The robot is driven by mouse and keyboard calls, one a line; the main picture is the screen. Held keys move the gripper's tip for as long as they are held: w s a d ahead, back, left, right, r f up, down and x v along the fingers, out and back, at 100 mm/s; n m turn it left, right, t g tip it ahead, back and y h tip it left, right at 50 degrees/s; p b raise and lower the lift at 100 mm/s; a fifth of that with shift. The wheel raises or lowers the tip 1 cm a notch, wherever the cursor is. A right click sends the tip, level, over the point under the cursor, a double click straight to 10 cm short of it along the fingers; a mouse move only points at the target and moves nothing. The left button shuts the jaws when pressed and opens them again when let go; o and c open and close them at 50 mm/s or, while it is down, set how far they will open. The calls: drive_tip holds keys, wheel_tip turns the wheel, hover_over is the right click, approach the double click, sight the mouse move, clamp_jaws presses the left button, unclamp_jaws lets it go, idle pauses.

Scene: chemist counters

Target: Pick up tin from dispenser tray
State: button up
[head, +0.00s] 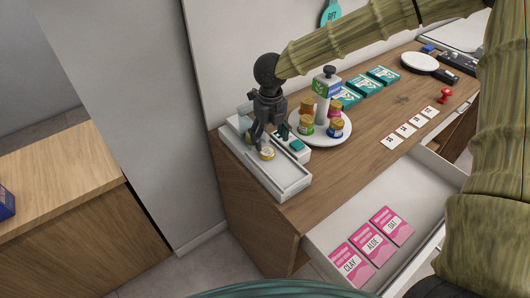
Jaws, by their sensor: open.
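The tin (267,153) is small and round with a yellowish lid. It sits in the white dispenser tray (291,182) at the left end of the wooden counter. My gripper (268,139) points down just above the tin, fingers spread and nothing seen between them. The fingers look close to the tin, but I cannot tell whether they touch it. The gripper hides part of the tray's back.
Teal boxes (365,87), white cards (409,131) and a red pin-like object (445,96) lie farther right. An open drawer (425,174) holds pink packets (373,244).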

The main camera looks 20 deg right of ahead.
sight(268, 152)
drive_tip(key=f, duration=0.1)
drive_tip(key=w+f, duration=0.1)
drive_tip(key=w, duration=0.1)
drive_tip(key=shift+w+d+f, duration=0.1)
drive_tip(key=shift+d+f, duration=0.15)
drive_tip(key=shift+f, duration=0.15)
drive_tip(key=shift+a+f+p, duration=0.15)
drive_tip(key=shift+f+p, duration=0.15)
drive_tip(key=shift+p, duration=0.1)
drive_tip(key=shift+s+a+f+p, duration=0.25)
drive_tip(key=shift+s+f+p, duration=0.2)
drive_tip(key=shift+p, duration=0.05)
drive_tip(key=shift+w+d+f, duration=0.1)
drive_tip(key=shift+w+f, duration=0.05)
drive_tip(key=shift+f, duration=0.65)
drive_tip(key=shift+w+d+f, duration=0.1)
drive_tip(key=shift+w+f, duration=0.05)
drive_tip(key=shift+f, duration=0.6)
drive_tip(key=shift+s+a+r, duration=0.15)
drive_tip(key=shift+s, duration=0.05)
drive_tip(key=c, duration=1)
